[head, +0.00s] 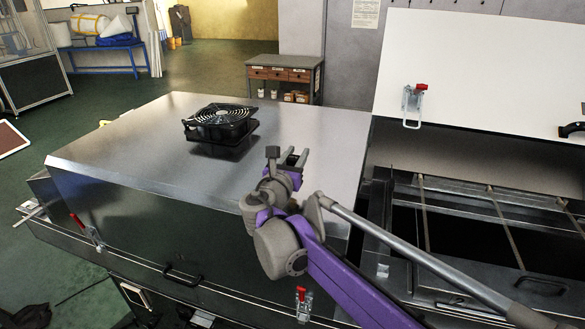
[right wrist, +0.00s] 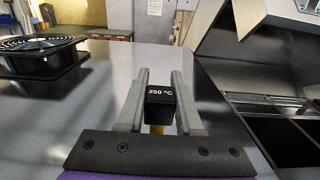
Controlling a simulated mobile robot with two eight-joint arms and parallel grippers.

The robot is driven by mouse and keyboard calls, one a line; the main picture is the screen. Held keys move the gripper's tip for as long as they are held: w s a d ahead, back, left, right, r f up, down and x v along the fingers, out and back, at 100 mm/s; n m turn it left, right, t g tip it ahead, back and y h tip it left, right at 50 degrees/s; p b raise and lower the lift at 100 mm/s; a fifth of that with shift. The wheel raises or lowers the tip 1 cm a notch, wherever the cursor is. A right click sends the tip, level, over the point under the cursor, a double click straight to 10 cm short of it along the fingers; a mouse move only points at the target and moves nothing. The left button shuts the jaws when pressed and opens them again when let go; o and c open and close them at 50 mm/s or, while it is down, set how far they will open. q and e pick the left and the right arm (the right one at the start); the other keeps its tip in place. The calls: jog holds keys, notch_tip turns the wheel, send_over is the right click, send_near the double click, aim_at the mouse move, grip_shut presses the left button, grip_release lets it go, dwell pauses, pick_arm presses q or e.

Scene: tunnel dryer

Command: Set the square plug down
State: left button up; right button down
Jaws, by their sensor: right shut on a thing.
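My right gripper (head: 287,160) is above the near right part of the metal dryer top (head: 200,180). In the right wrist view my right gripper (right wrist: 158,95) is shut on a small black square plug (right wrist: 161,97) marked "250 °C". The plug sits between the two grey fingers, with a yellowish part showing below it. I cannot tell whether the plug touches the metal top. My left gripper is not in view.
A black fan (head: 222,122) stands on the dryer top, left of and behind my gripper; it also shows in the right wrist view (right wrist: 40,55). The top between them is clear. To the right lies an open bay (head: 470,230) under a raised white lid (head: 485,80).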

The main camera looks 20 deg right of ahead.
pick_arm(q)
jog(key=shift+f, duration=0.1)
pick_arm(e)
jog(key=shift+f, duration=1.95)
jog(key=shift+f, duration=0.15)
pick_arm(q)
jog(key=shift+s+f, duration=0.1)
pick_arm(e)
jog(key=c, duration=0.6)
grip_release()
jog(key=shift+s+r, duration=0.1)
jog(key=shift+r, duration=0.15)
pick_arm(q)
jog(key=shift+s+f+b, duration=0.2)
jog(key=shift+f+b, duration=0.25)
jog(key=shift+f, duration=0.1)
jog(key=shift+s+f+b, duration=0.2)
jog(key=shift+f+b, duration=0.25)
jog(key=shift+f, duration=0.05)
pick_arm(e)
jog(key=v, duration=1.2)
